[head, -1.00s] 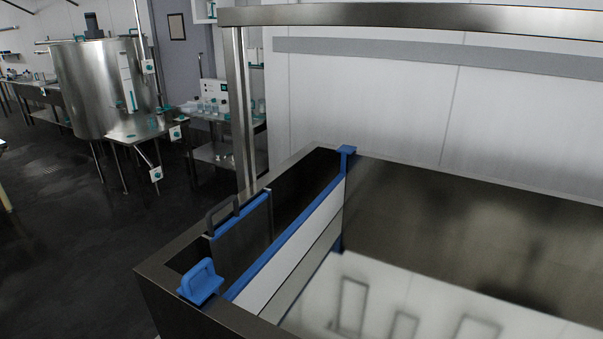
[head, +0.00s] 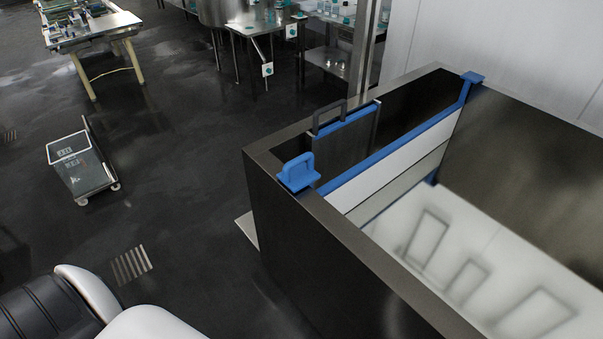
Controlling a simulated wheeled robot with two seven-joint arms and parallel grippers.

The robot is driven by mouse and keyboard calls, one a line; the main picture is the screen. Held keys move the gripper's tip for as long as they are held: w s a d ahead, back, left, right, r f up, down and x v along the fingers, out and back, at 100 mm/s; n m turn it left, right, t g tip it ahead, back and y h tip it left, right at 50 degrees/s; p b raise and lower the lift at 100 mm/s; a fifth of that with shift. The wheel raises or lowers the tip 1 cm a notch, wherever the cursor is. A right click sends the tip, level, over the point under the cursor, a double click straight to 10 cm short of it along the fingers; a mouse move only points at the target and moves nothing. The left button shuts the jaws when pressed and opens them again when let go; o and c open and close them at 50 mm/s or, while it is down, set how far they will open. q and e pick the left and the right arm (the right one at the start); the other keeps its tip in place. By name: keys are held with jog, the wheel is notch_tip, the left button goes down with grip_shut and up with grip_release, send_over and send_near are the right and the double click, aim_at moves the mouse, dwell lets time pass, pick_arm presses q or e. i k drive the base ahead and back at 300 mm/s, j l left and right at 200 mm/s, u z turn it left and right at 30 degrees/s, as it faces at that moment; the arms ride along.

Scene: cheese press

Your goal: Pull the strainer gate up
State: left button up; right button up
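The strainer gate (head: 351,140) is a dark panel with a blue top edge and a dark loop handle (head: 329,117). It stands upright at the near-left end of a steel vat (head: 315,230), with its handle above the vat's rim. Beside it a blue-edged white divider (head: 398,155) crosses the vat. A blue bracket with a loop (head: 298,173) sits on the rim at the divider's near end, and another blue bracket (head: 472,77) sits at the far end. Neither gripper is in view.
White and black rounded parts, seemingly mine, show at the bottom left. A wheeled cart (head: 82,160) stands on the dark floor at left. A work table (head: 90,22) is at the back left. The floor between the cart and the vat is clear.

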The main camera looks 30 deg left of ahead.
aim_at(339, 146)
jog(key=j, duration=0.4)
jog(key=i+j, duration=0.15)
jog(key=j, duration=0.7)
jog(key=i, duration=0.05)
